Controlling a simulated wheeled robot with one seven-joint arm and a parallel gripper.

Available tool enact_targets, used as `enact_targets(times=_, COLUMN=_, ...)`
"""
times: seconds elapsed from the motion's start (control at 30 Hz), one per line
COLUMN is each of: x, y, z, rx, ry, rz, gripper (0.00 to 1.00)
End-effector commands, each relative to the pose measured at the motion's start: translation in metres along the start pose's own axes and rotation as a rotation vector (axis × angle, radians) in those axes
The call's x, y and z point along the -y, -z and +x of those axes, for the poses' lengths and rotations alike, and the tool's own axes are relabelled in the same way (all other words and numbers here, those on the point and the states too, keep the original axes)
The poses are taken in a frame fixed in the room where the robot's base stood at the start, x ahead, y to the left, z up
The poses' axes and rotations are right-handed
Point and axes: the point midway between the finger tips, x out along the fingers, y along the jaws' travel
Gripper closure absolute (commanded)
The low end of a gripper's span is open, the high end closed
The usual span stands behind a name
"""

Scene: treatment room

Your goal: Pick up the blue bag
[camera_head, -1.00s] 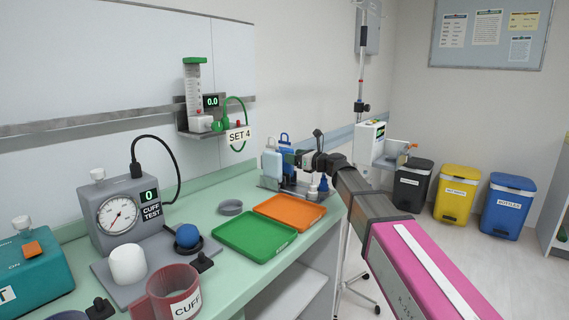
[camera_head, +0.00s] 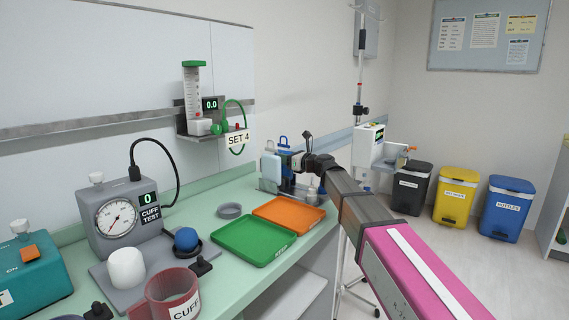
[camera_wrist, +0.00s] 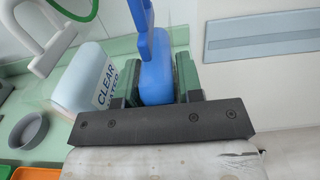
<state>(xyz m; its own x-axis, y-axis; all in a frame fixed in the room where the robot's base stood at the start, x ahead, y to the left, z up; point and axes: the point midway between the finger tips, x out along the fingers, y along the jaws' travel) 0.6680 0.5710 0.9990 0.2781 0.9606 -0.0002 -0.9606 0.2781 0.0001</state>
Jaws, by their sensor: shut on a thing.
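The blue bag (camera_wrist: 156,68) stands between the two green-padded fingers of my gripper (camera_wrist: 158,85) in the wrist view, and the fingers are shut on it. Its blue handle rises above the fingers.
A pale bag marked CLEAR WATER (camera_wrist: 86,82) stands close beside the blue bag. An orange tray (camera_head: 288,216), a green tray (camera_head: 254,240) and a grey ring dish (camera_head: 229,211) lie in front. An IV pole (camera_head: 360,85) stands to the right.

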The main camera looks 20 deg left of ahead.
Motion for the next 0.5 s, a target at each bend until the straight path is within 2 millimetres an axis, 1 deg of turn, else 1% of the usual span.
enact_targets(times=0.17, x=0.0, y=-0.012, z=0.0, rx=0.002, ry=0.0, rz=0.0, gripper=1.0)
enact_targets(times=0.5, x=0.001, y=-0.068, z=0.001, rx=0.002, ry=0.0, rz=-0.001, gripper=1.0)
